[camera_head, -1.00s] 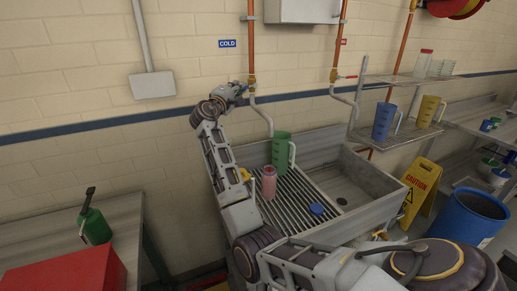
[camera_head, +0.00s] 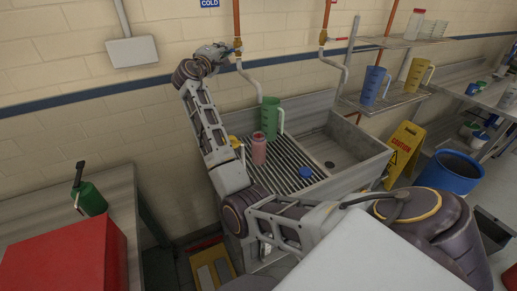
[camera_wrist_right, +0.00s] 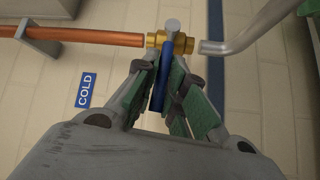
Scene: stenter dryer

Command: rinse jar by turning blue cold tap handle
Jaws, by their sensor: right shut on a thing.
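My right gripper (camera_wrist_right: 158,82) is shut on the blue cold tap handle (camera_wrist_right: 156,90). In the wrist view the handle lies between the green-padded fingers and stands across the copper pipe at the brass valve (camera_wrist_right: 183,42). In the head view the right gripper (camera_head: 229,49) is at the cold tap on the wall. The grey spout (camera_head: 254,84) bends down towards the sink unit. A pinkish-red jar (camera_head: 259,150) stands upright on the ribbed drainer, in front of a green jug (camera_head: 270,118). I see no water stream. My left gripper is not in view.
A blue lid (camera_head: 305,173) lies on the drainer, left of the sink basin (camera_head: 340,158). A second pipe with a red handle (camera_head: 335,39) is to the right. A red box (camera_head: 70,262) and green can (camera_head: 91,198) are on the left bench. A yellow caution sign (camera_head: 404,152) stands right.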

